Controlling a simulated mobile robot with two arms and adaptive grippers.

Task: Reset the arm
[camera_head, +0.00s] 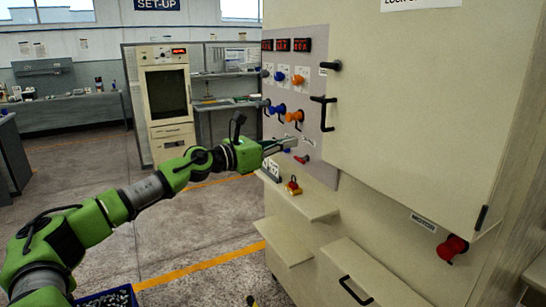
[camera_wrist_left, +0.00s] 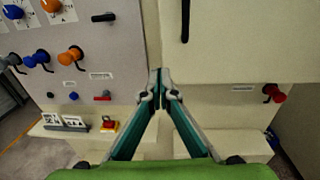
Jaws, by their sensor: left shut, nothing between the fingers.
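My left arm (camera_head: 145,192), green and black with a grey link, reaches in from the left in the head view. My left gripper (camera_head: 290,142) is in front of the beige machine's control panel, near the small lower buttons. In the left wrist view the left gripper (camera_wrist_left: 160,80) has its fingertips together with nothing visible between them. Whether the tips touch the panel I cannot tell. My right gripper is not in view.
The panel has blue and orange knobs (camera_head: 298,80) and black handles (camera_head: 323,99). A red-and-yellow switch (camera_head: 293,187) sits on a ledge below. A red knob (camera_head: 452,247) is at lower right. A blue bin (camera_head: 107,298) stands at bottom left. Open floor lies left of the machine.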

